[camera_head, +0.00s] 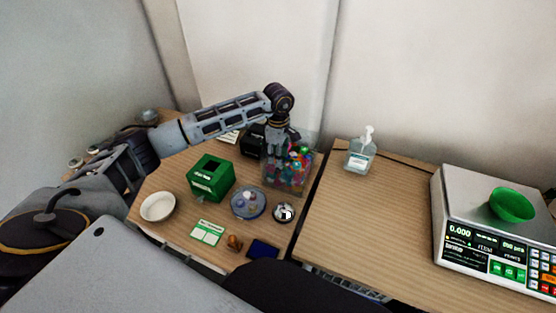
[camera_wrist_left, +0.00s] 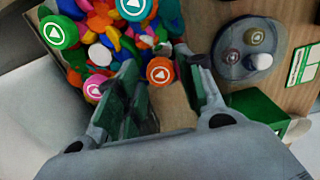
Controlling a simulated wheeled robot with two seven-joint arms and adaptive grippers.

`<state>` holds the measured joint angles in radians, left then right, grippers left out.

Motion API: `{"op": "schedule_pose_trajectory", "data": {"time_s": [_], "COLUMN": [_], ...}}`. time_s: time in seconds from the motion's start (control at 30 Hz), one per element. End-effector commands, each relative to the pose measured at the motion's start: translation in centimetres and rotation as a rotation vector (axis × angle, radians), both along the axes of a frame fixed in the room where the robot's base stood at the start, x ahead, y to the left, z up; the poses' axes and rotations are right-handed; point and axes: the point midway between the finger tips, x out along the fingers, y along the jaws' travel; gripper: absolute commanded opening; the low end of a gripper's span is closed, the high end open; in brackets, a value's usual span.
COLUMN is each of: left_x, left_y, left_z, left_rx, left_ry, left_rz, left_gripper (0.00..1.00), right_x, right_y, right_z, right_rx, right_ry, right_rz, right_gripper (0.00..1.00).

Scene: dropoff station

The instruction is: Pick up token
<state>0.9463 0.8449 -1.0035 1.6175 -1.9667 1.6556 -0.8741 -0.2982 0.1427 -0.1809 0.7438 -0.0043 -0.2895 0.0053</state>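A clear bin (camera_head: 287,188) full of colourful small pieces stands on the left wooden table. My right gripper is not in view.
A green box (camera_head: 211,178), a round grey dish (camera_head: 248,203) with small pieces, a white bowl (camera_head: 157,207), a card (camera_head: 207,233) and a dark blue pad (camera_head: 263,249) surround the bin. A sanitizer bottle (camera_head: 360,153) and a scale (camera_head: 490,230) stand right; table between is clear.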

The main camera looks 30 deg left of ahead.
Motion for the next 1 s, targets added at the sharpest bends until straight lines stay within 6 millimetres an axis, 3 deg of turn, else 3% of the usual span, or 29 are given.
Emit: {"op": "schedule_pose_trajectory", "data": {"time_s": [0.57,0.73,1.0], "left_x": [-0.02,-0.01,-0.01], "left_y": [0.01,0.02,0.02], "left_z": [-0.69,-0.68,-0.67], "left_rx": [0.001,0.001,0.001], "left_ry": [0.0,0.0,0.0], "left_rz": [0.0,0.0,0.0], "left_gripper": [0.38,0.18,0.17], "right_x": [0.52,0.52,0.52], "right_y": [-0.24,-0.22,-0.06], "right_z": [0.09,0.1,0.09], "right_rx": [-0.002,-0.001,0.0], "right_ry": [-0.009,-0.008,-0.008], "right_rz": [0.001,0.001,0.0], "right_gripper": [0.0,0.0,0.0]}}
